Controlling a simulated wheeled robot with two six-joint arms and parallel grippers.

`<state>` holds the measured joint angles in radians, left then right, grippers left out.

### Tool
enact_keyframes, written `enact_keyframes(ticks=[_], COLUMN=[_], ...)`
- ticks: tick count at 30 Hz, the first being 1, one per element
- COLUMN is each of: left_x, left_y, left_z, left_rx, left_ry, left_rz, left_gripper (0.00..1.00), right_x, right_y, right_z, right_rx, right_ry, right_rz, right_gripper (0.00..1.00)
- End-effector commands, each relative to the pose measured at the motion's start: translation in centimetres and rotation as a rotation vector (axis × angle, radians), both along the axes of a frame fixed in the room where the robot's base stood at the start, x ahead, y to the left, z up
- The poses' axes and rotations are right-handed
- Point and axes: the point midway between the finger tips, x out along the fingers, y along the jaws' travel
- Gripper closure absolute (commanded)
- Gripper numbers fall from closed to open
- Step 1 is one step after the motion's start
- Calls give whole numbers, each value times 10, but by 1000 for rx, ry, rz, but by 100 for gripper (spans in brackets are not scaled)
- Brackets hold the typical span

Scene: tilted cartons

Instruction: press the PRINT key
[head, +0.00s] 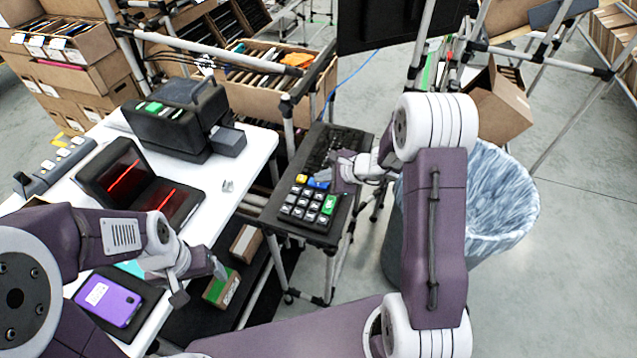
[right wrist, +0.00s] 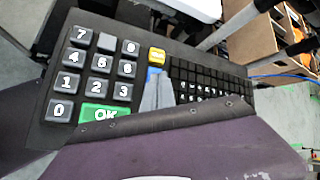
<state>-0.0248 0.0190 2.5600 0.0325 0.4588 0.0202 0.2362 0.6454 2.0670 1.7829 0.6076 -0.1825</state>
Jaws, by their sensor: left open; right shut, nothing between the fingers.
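A black keypad (head: 308,205) with white digits sits on a small stand right of the white table; it also shows in the right wrist view (right wrist: 98,68). It has a yellow key (head: 301,179), a blue key (head: 318,184) and a green OK key (head: 328,204). I cannot read a PRINT label; the lettering on the yellow key (right wrist: 157,55) is too small. My right gripper (head: 335,180) is shut and empty, its tips at the blue key, partly covering it in the right wrist view; contact is unclear. My left gripper (head: 202,282) is open and empty over the table's front edge.
A black keyboard (head: 338,146) lies behind the keypad. The white table (head: 228,205) holds a printer (head: 176,118), a scanner with red lines (head: 140,186) and a purple phone (head: 108,301). A bin with a clear liner (head: 497,200) stands right of my right arm.

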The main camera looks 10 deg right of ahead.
Motion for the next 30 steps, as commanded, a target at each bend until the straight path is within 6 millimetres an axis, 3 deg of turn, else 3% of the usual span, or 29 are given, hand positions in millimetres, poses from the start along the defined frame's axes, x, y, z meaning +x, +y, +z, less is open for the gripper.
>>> enact_keyframes(ticks=[17,30], left_x=[0,0], left_y=[0,0], left_z=[-4,7], left_rx=[0,0], left_ry=[0,0], left_rz=[0,0], left_gripper=[20,20], right_x=[0,0], right_y=[0,0], right_z=[-3,14], right_rx=[-1,-1], right_ry=[1,1], right_rz=[0,0], right_gripper=[100,100])
